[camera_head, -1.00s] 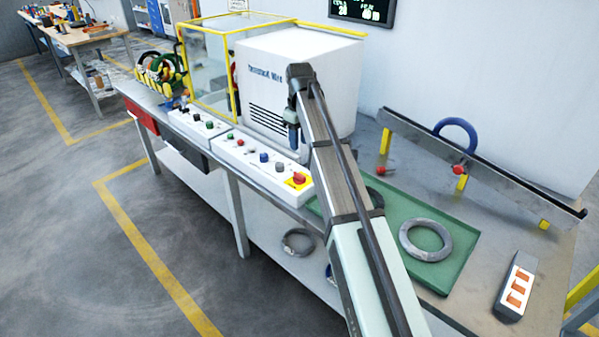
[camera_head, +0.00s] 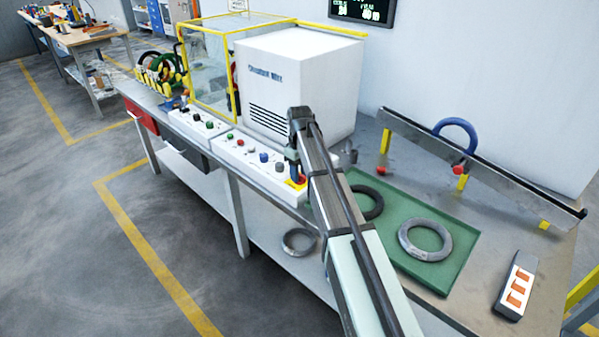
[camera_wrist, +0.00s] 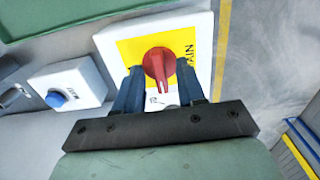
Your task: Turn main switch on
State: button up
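The main switch is a red rotary knob (camera_wrist: 159,64) on a yellow plate (camera_wrist: 180,42), lettered "AIN" in the part I can read. It sits at the right end of the white control panel (camera_head: 238,156). In the head view the yellow plate (camera_head: 292,184) shows, and my gripper covers most of the knob. My gripper (camera_wrist: 160,78) is open, with one blue finger on each side of the knob. The knob's handle points toward my wrist, between the fingers. The fingers look apart from the knob, though contact is hard to judge.
Blue (camera_head: 264,157) and grey (camera_head: 280,167) buttons lie just left of the switch. The white machine (camera_head: 300,80) stands behind. A green tray (camera_head: 455,270) with a grey coil (camera_head: 425,240) and a dark coil lies right of my arm. A white box with orange switches (camera_head: 516,286) is at far right.

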jog(key=shift+c, duration=0.4)
grip_shut()
dwell(0.4)
jog(key=m, duration=0.4)
jog(key=shift+m, duration=0.4)
jog(key=m, duration=0.9)
jog(key=shift+m, duration=2.1)
